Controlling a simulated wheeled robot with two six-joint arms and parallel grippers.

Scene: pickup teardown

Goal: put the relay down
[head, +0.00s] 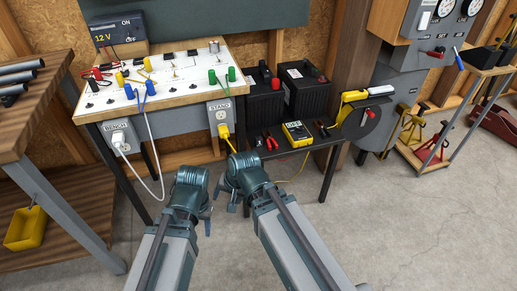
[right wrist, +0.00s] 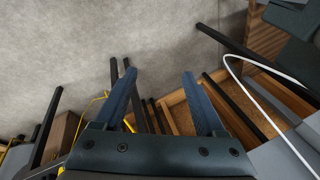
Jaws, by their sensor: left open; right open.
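I cannot single out the relay for certain. Small black blocks (head: 168,57) stand on the white wiring board (head: 185,92) at the upper left of the head view, and one of them may be it. My left gripper (head: 187,214) is low in front of the bench, with its jaws partly hidden by its own body. My right gripper (head: 224,200) is just right of it and slightly higher in the picture. In the right wrist view its two fingers stand apart (right wrist: 159,78) with nothing between them. Both grippers are apart from the board.
A white cable (head: 152,150) hangs from the bench outlet. A low black table (head: 290,137) holds a yellow meter (head: 297,133), pliers and black batteries (head: 303,90). A wooden shelf unit (head: 35,150) stands left.

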